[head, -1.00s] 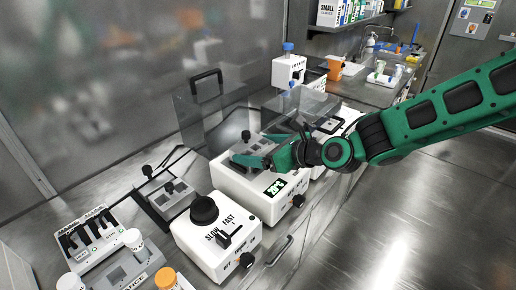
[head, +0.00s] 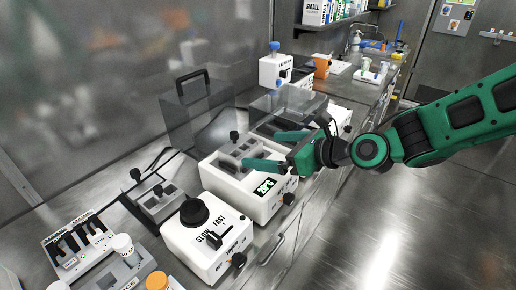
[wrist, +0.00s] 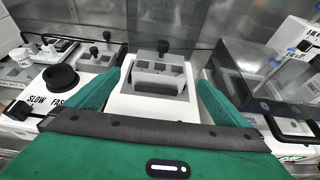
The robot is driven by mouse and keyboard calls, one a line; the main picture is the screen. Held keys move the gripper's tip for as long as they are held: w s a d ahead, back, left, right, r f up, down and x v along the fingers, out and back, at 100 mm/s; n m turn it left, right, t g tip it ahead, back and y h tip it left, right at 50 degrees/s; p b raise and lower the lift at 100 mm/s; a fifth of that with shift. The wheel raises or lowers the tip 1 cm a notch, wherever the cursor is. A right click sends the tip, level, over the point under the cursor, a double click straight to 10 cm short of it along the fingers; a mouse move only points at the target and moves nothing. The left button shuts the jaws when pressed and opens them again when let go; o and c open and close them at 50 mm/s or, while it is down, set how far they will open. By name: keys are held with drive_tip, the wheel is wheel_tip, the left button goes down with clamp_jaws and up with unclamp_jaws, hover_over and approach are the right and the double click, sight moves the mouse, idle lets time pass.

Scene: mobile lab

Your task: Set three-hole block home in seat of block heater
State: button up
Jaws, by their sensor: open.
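The grey three-hole block (head: 241,152), with a black knob, is in the top of the white block heater (head: 228,186). In the wrist view the block (wrist: 160,79) sits ahead of my palm, with dark openings on top. My gripper (head: 262,149) is open and empty. Its green fingers are spread to either side, apart from the block, and they also show in the wrist view (wrist: 162,86).
A second grey block (head: 157,197) with knobs stands left of the heater. A white SLOW/FAST device (head: 205,243) is in front of it. Clear-walled boxes (head: 290,105) stand behind and right of the heater.

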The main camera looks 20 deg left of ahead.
drive_tip(key=shift+v, duration=1.55)
drive_tip(key=d+f+n+h, duration=0.2)
drive_tip(key=d+n+h, duration=0.1)
drive_tip(key=d, duration=0.7)
drive_tip(key=s+d+f+n+h, duration=0.1)
drive_tip(key=d+f+n+h, duration=0.25)
drive_tip(key=d, duration=0.65)
drive_tip(key=d+f+n+h, duration=0.2)
drive_tip(key=d+n+h, duration=0.2)
drive_tip(key=d, duration=0.7)
drive_tip(key=s+d+r+n+g+h, duration=0.1)
drive_tip(key=s+d+r+n+g, duration=0.1)
drive_tip(key=s+d, duration=0.7)
drive_tip(key=s+d+r+n+g+h, duration=0.1)
drive_tip(key=s+d+r+n+g, duration=0.1)
drive_tip(key=s+d, duration=0.7)
drive_tip(key=s+n+g, duration=0.1)
drive_tip(key=s, duration=0.3)
drive_tip(key=shift+s+d+r+n, duration=0.15)
drive_tip(key=shift+d+n, duration=0.05)
drive_tip(key=shift+n, duration=0.15)
